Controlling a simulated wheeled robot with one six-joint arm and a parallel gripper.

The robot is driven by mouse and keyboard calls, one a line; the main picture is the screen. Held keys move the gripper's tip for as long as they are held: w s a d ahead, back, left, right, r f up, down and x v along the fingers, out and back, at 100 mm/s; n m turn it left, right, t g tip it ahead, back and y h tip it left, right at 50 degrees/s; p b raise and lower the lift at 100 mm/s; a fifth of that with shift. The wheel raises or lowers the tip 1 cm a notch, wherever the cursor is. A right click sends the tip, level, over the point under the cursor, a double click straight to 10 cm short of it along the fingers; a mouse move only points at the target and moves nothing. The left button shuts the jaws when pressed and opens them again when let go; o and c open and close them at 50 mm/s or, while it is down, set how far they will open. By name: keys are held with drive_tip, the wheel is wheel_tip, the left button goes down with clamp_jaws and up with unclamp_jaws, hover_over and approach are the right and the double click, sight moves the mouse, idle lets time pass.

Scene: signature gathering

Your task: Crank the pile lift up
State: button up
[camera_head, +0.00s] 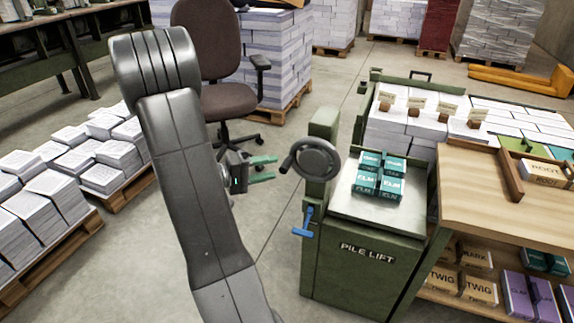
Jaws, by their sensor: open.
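The pile lift (345,275) is a green machine with a "PILE LIFT" label, at the right of centre. A grey handwheel (317,160) with a dark knob on its left rim is mounted on the lift's upright post (322,125). A blue lever (305,223) sticks out lower on the same post. My gripper (264,168) has teal fingers and is open and empty. It is just left of the handwheel, pointing toward it, with a small gap visible in this view.
Stacks of paper (405,125) with small brown blocks stand behind the lift. A wooden bench (500,200) with shelves is on the right. An office chair (225,95) stands behind my arm. Pallets of paper (50,195) line the left. Floor left of the lift is clear.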

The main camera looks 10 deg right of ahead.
sight(287, 165)
drive_tip(key=shift+x, duration=3)
clamp_jaws()
